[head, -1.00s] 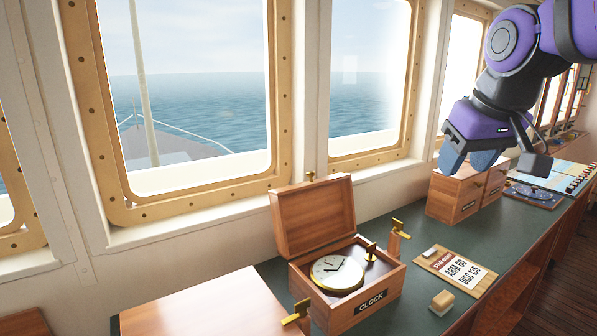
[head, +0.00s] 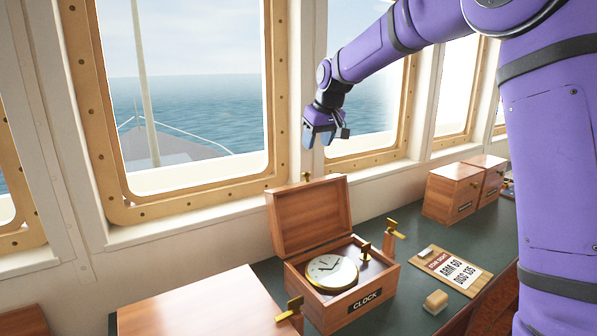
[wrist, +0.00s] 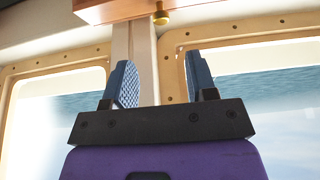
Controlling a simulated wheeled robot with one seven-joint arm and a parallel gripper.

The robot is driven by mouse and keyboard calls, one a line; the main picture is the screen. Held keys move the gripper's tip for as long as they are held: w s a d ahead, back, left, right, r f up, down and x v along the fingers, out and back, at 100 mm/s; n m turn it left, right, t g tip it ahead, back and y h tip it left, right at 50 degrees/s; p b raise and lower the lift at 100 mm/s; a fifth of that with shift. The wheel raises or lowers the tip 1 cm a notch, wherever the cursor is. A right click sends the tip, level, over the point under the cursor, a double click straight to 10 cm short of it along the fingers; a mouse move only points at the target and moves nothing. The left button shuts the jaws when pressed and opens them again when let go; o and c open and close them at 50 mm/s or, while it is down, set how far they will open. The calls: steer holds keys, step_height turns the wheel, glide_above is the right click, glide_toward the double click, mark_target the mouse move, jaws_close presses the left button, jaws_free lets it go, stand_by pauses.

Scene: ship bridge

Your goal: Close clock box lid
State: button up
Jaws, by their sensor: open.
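The wooden clock box (head: 341,300) stands on the green counter with a label reading CLOCK on its front. Its lid (head: 309,217) is open, tilted up and back towards the windows, with a small brass knob (head: 306,177) at its top edge. A white-faced brass clock (head: 331,270) lies inside. My gripper (head: 318,141) is open and empty, above the raised lid and apart from it, near the window post. In the wrist view its two blue fingers (wrist: 161,88) are spread. A wooden edge with a brass knob (wrist: 161,18) shows at the top there, beyond the fingers.
Brass latch pieces stand at the box's left (head: 290,309) and right (head: 392,228). A wooden panel (head: 205,305) lies left of it. A sign board (head: 455,269) and a small block (head: 436,302) lie right. Wooden boxes (head: 455,192) stand farther right, beside windows.

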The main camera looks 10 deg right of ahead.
steer(key=x, duration=1.1)
steer(key=shift+w+a+r, duration=0.1)
steer(key=shift+w, duration=0.05)
jaws_close()
